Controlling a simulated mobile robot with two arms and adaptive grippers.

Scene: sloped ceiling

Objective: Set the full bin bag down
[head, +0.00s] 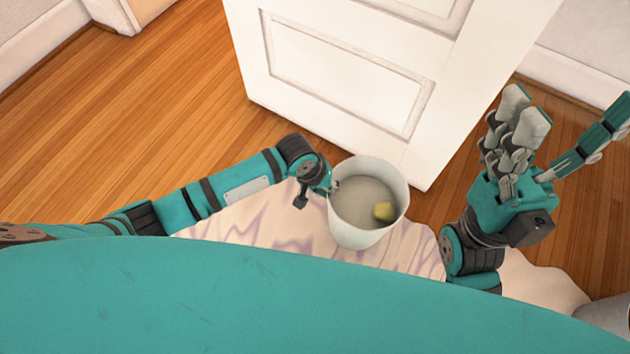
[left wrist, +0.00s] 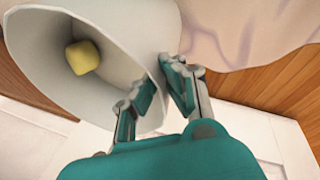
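A white bin (head: 347,232), open at the top, has a small yellow lump (head: 385,211) inside. The bin also shows at the upper left of the left wrist view (left wrist: 95,28). My left gripper (head: 329,187) is shut on the bin's rim, with one finger on the inner side and one on the outer side; its fingers show in the left wrist view (left wrist: 160,88). Whether the bin touches what lies below is unclear. My right gripper (head: 555,130) is open and empty at the right, fingers spread. No bin bag can be clearly made out.
A pale rug or cloth with purplish streaks (head: 260,222) lies on the wooden floor (head: 150,110) beneath the bin. A white panelled door (head: 330,75) stands just behind it. A grey rounded object (head: 607,315) is at the lower right. Floor at left is clear.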

